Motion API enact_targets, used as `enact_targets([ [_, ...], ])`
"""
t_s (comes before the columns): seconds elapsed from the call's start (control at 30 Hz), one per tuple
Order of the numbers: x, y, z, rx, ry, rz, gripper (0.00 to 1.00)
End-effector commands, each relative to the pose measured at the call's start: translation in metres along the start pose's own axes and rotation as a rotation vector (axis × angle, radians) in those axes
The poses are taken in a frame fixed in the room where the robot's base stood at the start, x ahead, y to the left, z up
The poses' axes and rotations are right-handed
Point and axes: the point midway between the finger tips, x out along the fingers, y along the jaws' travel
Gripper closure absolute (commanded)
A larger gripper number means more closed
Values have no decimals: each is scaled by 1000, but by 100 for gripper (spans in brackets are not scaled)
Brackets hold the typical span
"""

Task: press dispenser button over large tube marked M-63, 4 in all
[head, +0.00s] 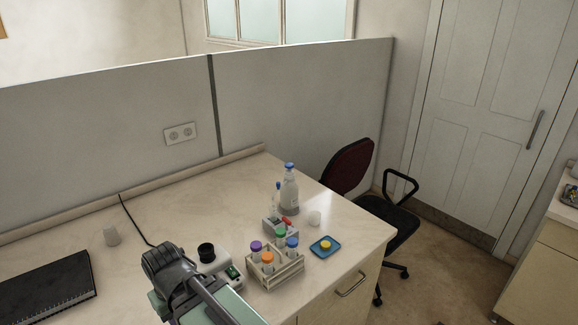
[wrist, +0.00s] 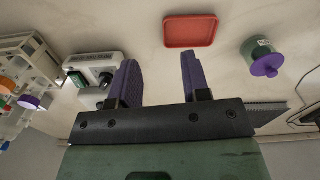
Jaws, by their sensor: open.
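No M-63 label is legible. A white bottle with a blue top (head: 289,195) stands behind the rack and may be the dispenser; I cannot make out a button. My gripper (wrist: 158,60) is open and empty, its two purple-padded fingers apart above the desk. It is to the side of the rack, touching nothing visible. In the head view my arm hides the area at bottom centre-left.
The wrist view shows a red tray (wrist: 190,31) and a purple-lidded jar (wrist: 262,55). The desk's back left is mostly clear.

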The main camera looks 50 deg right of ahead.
Motion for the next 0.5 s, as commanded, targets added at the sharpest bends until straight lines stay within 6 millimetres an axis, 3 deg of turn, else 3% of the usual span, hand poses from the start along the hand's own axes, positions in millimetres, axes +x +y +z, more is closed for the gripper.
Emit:
enact_targets([
  [0.2, 0, 0, 0, 0, 0, 0, 57],
  [0.5, 0, 0, 0, 0, 0, 0, 100],
])
